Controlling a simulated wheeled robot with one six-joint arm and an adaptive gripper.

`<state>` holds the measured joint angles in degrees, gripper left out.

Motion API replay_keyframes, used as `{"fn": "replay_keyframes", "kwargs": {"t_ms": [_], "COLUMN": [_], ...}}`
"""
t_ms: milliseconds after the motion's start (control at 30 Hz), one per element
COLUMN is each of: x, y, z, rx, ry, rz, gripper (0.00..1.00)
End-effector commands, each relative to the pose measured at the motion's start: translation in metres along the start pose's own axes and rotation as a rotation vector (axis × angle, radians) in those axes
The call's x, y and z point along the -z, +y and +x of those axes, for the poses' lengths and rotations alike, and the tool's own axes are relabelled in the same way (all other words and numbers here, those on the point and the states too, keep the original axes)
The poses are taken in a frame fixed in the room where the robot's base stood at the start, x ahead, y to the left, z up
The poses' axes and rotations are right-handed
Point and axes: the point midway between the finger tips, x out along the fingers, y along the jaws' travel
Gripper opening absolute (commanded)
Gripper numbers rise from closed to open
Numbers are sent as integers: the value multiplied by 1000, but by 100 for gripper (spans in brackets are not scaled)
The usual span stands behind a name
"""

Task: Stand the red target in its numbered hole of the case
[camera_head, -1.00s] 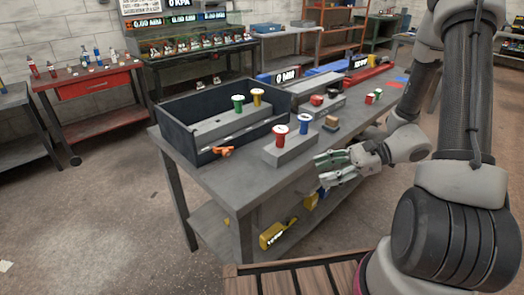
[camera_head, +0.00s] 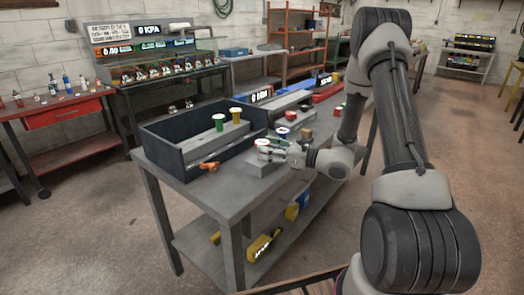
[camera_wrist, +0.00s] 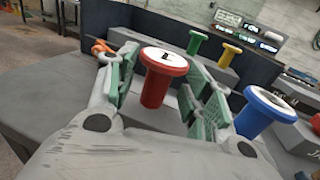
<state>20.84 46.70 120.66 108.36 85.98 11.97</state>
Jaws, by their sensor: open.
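The red target (camera_wrist: 158,82) stands upright between the open fingers of my gripper (camera_wrist: 160,95) in the wrist view; it has a white top with a dark mark. In the head view the red target (camera_head: 263,145) stands on a grey block (camera_head: 262,167), partly hidden by my gripper (camera_head: 272,147). I cannot tell whether the fingers touch it. The dark case (camera_head: 165,158) is open to the left, with a green target (camera_head: 219,121) and a yellow target (camera_head: 236,115) standing in its grey insert (camera_head: 205,137). The hole numbers are not readable.
A blue target (camera_wrist: 262,108) stands close to the right finger in the wrist view, and behind the red one in the head view (camera_head: 282,132). An orange clamp (camera_head: 209,166) lies in front of the case. Other blocks and parts occupy the bench further back.

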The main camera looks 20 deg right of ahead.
Motion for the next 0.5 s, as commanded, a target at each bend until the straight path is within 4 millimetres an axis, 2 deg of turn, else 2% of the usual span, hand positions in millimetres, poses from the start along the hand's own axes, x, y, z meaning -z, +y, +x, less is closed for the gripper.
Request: {"fn": "replay_keyframes", "kwargs": {"t_ms": [133,400,500], "x": [0,0,0], "y": [1,0,0], "z": [19,22,22], "rx": [-2,0,0], "ry": [0,0,0], "rz": [1,1,1], "gripper": [51,51,33]}}
